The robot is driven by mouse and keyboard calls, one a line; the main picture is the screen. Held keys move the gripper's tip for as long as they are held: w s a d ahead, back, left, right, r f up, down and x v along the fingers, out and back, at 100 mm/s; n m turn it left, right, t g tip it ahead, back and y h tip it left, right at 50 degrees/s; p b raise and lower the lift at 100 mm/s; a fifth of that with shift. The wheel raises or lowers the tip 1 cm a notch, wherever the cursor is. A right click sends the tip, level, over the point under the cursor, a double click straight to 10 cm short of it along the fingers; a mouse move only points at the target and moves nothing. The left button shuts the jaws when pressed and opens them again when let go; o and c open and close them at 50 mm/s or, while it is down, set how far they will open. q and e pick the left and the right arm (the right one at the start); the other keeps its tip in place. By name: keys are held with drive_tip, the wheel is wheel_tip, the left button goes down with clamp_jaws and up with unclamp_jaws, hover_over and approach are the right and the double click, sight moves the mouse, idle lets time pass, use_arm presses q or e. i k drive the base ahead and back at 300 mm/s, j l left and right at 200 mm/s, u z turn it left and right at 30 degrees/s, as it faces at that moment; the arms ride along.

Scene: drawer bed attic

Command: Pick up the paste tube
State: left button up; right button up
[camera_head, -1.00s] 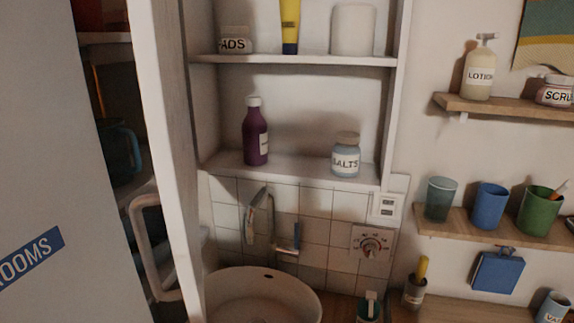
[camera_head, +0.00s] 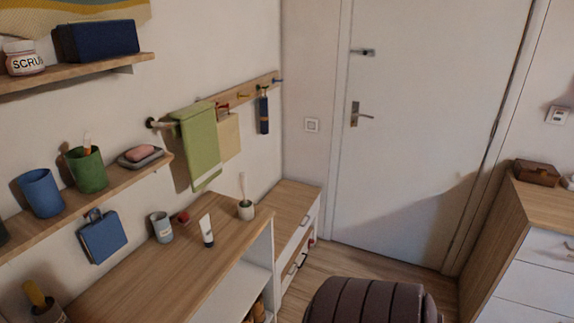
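A small white tube with a dark cap (camera_head: 207,230) stands upright, cap down, on the wooden counter at lower left centre. It looks like the paste tube, but I cannot read a label. Neither of my grippers is in view.
A grey cup (camera_head: 161,227) and a small red item (camera_head: 183,217) stand left of the tube. A pale cup with a brush (camera_head: 246,209) stands to its right. A wall shelf (camera_head: 120,193) hangs above left. A brown padded seat (camera_head: 365,303) is at the bottom. Bare counter lies in front.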

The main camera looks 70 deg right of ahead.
sight(204, 222)
drive_tip(key=z, duration=1.5)
drive_tip(key=i+l+u, duration=0.1)
drive_tip(key=u, duration=0.2)
drive_tip(key=l, duration=0.1)
